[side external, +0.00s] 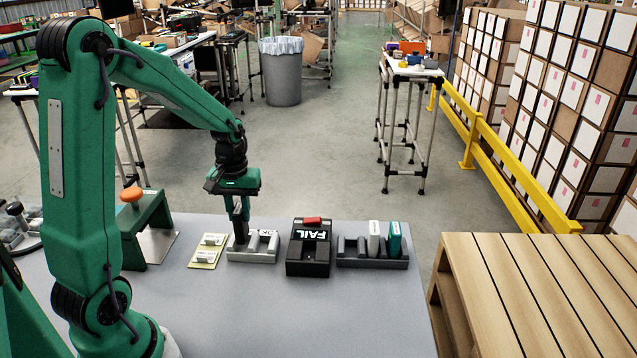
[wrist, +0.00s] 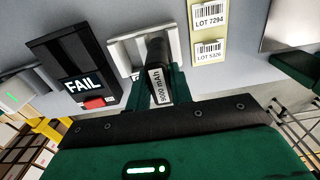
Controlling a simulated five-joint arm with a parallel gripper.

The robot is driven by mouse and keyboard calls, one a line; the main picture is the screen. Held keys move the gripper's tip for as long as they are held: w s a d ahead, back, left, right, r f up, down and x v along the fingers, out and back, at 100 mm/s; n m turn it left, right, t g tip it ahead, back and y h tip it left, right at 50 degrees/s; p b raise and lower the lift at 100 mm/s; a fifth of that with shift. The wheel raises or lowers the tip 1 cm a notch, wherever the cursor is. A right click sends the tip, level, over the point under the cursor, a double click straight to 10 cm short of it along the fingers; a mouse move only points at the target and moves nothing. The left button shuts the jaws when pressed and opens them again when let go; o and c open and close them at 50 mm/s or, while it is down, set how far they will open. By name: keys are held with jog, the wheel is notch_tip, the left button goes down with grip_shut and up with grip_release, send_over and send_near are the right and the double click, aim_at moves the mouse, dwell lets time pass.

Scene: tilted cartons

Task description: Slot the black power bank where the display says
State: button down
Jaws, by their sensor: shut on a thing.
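My gripper (side external: 238,224) is shut on the black power bank (wrist: 156,62), whose end label reads 9000 mAh in the wrist view. It is at the left end of the light grey slotted rack (side external: 254,257), which has an OK label. I cannot tell whether the power bank sits in a slot or just above it. The black display box (side external: 309,262) right of this rack reads FAIL and has a red part on top. A dark grey slotted rack (side external: 372,263) stands right of the display, with open slots at its left.
A white power bank (side external: 374,240) and a green one (side external: 395,239) stand in the dark rack's right part. A yellowish board (side external: 201,262) with barcode labels lies left of the light rack. A green stand (side external: 146,225) is farther left. The front of the table is clear.

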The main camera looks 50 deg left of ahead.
jog(key=shift+f, duration=1.65)
jog(key=shift+f, duration=0.25)
dwell(0.4)
jog(key=c, duration=1.2)
grip_release()
jog(key=c, duration=0.3)
jog(key=shift+r, duration=0.15)
jog(key=shift+r, duration=3.85)
